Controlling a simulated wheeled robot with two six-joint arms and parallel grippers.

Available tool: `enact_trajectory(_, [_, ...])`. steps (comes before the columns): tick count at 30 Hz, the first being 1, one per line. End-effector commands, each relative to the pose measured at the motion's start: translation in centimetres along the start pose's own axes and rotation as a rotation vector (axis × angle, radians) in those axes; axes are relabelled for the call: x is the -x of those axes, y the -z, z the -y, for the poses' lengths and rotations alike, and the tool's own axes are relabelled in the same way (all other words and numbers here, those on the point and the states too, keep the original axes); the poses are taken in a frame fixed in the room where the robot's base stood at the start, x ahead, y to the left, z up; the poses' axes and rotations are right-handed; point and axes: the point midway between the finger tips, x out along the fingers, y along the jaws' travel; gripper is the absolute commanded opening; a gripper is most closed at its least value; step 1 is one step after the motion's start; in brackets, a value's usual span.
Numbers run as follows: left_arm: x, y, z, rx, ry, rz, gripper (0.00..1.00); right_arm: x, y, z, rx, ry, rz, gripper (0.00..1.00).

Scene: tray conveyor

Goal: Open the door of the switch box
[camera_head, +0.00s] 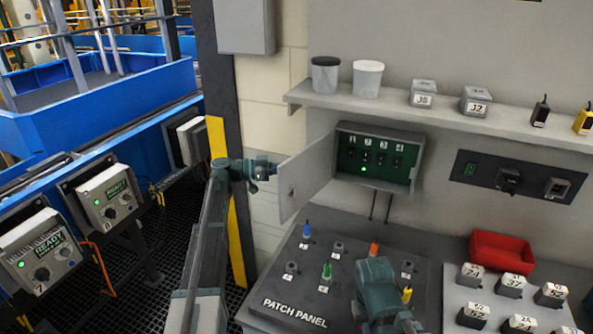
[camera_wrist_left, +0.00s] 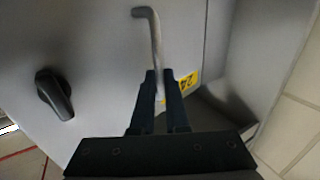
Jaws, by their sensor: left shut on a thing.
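The switch box (camera_head: 345,176) is on the wall, with its grey door (camera_head: 308,176) swung out to the left. Its dark green inside shows a row of numbered switches and a lit green lamp. My left gripper is at the outer face of the door, mostly hidden behind it in the head view. In the left wrist view, my left gripper (camera_wrist_left: 160,78) is shut on the bent metal handle (camera_wrist_left: 150,27) of the door. A black knob (camera_wrist_left: 54,94) and a yellow label are on the same face. My right arm shows at the bottom, but its fingers are not visible.
A patch panel (camera_head: 290,308) with coloured plugs lies below the box. A shelf (camera_head: 390,107) with tubs and small blocks runs above it. A red bin (camera_head: 502,255) and several labelled blocks are at the right. A dark post (camera_head: 215,80) stands left of the door.

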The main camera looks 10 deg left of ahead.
Motion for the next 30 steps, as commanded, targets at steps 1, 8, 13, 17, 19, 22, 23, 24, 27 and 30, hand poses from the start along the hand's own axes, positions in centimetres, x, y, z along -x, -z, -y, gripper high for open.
enact_trajectory(1, [-0.38,-0.11,0.45,0.002,0.004,0.004,0.00,-0.03,0.00,0.00,0.000,0.000,0.000,0.00])
enact_trajectory(8, [-0.35,-0.17,0.46,0.002,0.003,0.006,0.00,-0.04,0.00,0.01,0.000,0.000,0.000,0.00])
enact_trajectory(13, [-0.37,-0.21,0.42,0.002,0.003,0.007,0.00,-0.05,0.00,0.01,0.000,0.000,0.000,0.00])
enact_trajectory(17, [-0.34,-0.21,0.38,0.002,0.002,0.007,0.25,-0.06,0.00,0.00,0.000,0.000,0.000,0.00])
enact_trajectory(19, [-0.28,-0.20,0.34,0.002,0.002,0.007,0.38,-0.06,0.00,0.00,0.000,0.000,0.000,0.00])
enact_trajectory(22, [-0.21,-0.20,0.26,0.001,0.002,0.007,0.42,-0.05,0.00,0.01,0.000,0.000,0.000,0.00])
enact_trajectory(23, [-0.19,-0.20,0.24,0.001,0.001,0.007,0.42,-0.05,0.00,0.01,0.000,0.000,0.000,0.00])
enact_trajectory(24, [-0.16,-0.19,0.22,0.001,0.001,0.006,0.42,-0.05,0.00,0.01,0.000,0.000,0.000,0.00])
enact_trajectory(27, [-0.11,-0.16,0.18,0.001,0.002,0.005,0.42,-0.05,0.00,0.01,0.000,0.000,0.000,0.00])
enact_trajectory(30, [-0.05,-0.14,0.17,0.001,0.002,0.005,0.42,-0.04,0.00,0.01,0.000,0.000,0.000,0.00])
